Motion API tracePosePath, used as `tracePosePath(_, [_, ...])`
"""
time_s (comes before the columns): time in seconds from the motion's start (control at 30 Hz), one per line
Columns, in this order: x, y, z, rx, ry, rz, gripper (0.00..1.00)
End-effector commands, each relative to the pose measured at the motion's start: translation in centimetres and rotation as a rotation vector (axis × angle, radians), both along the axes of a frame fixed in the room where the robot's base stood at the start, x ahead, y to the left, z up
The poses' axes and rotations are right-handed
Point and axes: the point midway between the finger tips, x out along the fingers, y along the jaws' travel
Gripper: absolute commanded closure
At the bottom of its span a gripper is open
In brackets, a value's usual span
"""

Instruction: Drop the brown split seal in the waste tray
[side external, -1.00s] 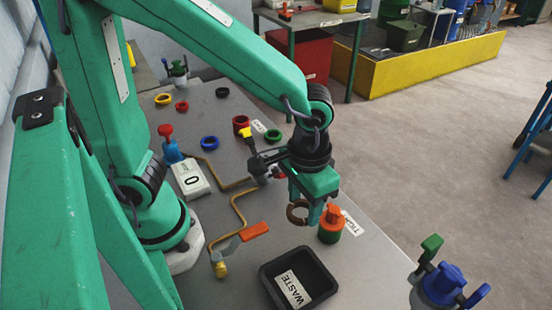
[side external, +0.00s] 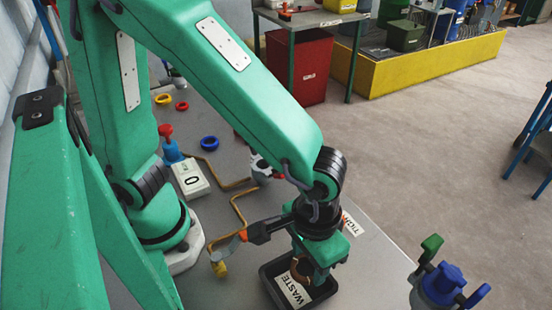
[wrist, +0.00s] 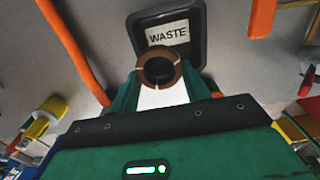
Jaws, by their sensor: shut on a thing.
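The brown split seal (wrist: 160,57) is a ring with a gap, held between the fingertips of my gripper (wrist: 160,80) in the wrist view. In the side view the seal (side external: 299,272) shows as a small brown arc below the wrist, partly hidden by my gripper (side external: 308,270). The waste tray (side external: 325,293) is black and shallow with a white WASTE label. My gripper and the seal are over the tray in the side view. In the wrist view the tray (wrist: 197,45) lies just beyond the seal. The height above the tray floor is hard to tell.
Yellow (side external: 163,98), red (side external: 181,106) and blue (side external: 209,143) rings lie at the back of the bench. A bent brass pipe (side external: 240,208) runs left of the tray. A blue-topped vessel (side external: 441,286) stands to the right. Bare bench lies between.

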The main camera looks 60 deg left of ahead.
Motion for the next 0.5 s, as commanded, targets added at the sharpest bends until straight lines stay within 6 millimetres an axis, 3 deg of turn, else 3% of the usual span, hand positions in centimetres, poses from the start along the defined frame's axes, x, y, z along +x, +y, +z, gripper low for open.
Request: tracePosePath(0.5, [0.0,0.1,-3.8,0.003,0.002,0.0,0.75])
